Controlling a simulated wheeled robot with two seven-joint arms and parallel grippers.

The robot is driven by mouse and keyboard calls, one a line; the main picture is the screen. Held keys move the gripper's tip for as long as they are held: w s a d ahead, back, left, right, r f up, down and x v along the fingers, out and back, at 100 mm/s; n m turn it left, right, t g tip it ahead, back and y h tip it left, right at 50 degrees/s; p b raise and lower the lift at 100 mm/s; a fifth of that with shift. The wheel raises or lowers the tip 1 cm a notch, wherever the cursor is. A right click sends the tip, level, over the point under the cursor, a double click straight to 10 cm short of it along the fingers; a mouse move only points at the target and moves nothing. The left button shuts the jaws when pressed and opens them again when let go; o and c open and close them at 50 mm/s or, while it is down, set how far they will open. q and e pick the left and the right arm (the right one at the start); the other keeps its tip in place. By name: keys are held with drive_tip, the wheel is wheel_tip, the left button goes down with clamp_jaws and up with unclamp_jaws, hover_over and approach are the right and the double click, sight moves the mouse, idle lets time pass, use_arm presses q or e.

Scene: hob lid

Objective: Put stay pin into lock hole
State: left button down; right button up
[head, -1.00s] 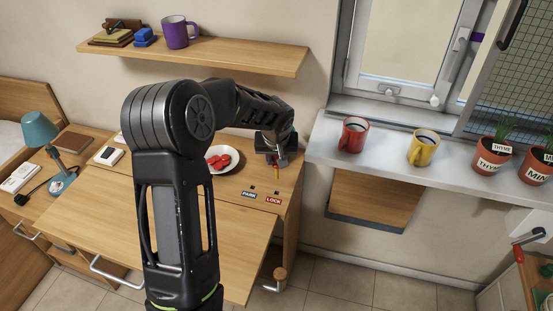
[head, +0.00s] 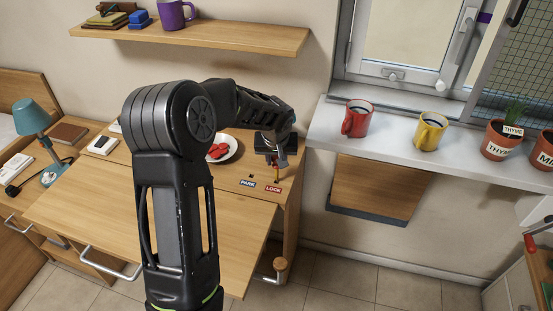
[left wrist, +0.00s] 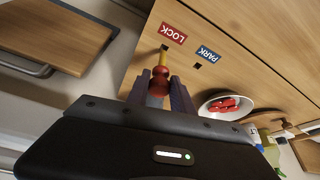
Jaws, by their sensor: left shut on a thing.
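My left gripper (head: 277,160) is above the right end of the desk, shut on the stay pin (left wrist: 160,76), which is red with a yellow tip. The red LOCK label (head: 273,189) and blue PARK label (head: 247,183) lie on the desk top in front of the gripper. In the left wrist view the dark lock hole (left wrist: 164,47) is beside the LOCK label (left wrist: 173,33), just beyond the pin's tip. The tip looks close to this hole, but I cannot tell its height above it. The park hole (left wrist: 197,65) is empty. My right gripper is not in view.
A white plate with red pieces (head: 221,149) sits left of the gripper. The hinged wooden flap (head: 110,215) extends at the desk's front. A windowsill (head: 385,147) with a red mug (head: 356,118) and a yellow mug (head: 430,132) is to the right.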

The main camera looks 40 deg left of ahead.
sight(276, 176)
use_arm(q)
drive_tip(key=shift+b, duration=0.8)
idle(1.6)
drive_tip(key=shift+f, duration=0.2)
idle(0.3)
drive_tip(key=shift+f+b, duration=0.35)
drive_tip(key=shift+b, duration=0.15)
drive_tip(key=shift+f+b, duration=2.75)
drive_tip(key=shift+f, duration=0.15)
drive_tip(key=c, duration=1)
unclamp_jaws()
drive_tip(key=shift+c, duration=0.2)
drive_tip(key=shift+r, duration=0.1)
drive_tip(key=v, duration=0.7)
drive_tip(key=shift+s+d+r, duration=0.2)
drive_tip(key=shift+r, duration=0.1)
